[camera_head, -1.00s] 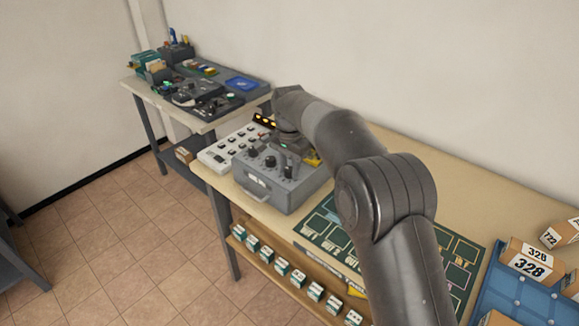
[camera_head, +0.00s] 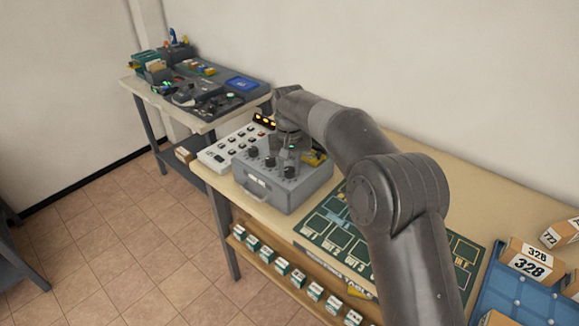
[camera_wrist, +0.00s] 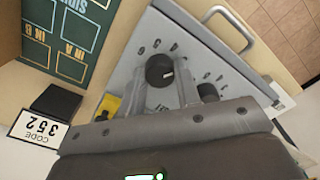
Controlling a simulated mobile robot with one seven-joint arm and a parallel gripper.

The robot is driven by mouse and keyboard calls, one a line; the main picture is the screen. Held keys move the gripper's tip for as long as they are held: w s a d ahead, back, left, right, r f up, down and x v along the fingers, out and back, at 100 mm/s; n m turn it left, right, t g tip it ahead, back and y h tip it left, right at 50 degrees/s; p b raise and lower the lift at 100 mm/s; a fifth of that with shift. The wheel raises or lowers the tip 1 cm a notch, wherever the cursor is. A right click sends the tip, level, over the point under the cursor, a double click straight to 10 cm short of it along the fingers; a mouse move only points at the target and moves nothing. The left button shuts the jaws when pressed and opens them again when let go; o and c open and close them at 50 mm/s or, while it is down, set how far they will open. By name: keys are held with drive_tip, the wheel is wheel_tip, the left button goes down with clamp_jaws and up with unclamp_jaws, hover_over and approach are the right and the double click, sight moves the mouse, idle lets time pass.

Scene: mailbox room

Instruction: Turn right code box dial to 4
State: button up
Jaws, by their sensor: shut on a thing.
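The grey code box (camera_head: 283,192) stands on the near table with several black dials along its sloped top. In the wrist view its right dial (camera_wrist: 160,70) is a round black knob with a white pointer mark, ringed by printed numbers. My gripper (camera_wrist: 163,88) reaches the dial from below in that view, one finger on each side, and is shut on it. The pointer aims to the right in the wrist view; which number it meets is unclear. The middle dial (camera_wrist: 207,92) is partly hidden beside the gripper. In the head view my gripper (camera_head: 289,151) is over the box.
A white button panel (camera_head: 226,150) lies left of the box. A green sorting mat (camera_head: 325,225) lies to its right. A card reading CODE 352 (camera_wrist: 40,130) stands behind the box. A blue tray (camera_head: 510,290) and numbered parcels (camera_head: 528,263) are at the right.

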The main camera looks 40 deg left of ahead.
sight(289, 169)
drive_tip(key=n, duration=0.6)
drive_tip(key=shift+r, duration=0.1)
idle(0.5)
drive_tip(key=o, duration=1)
drive_tip(key=shift+r, duration=5.3)
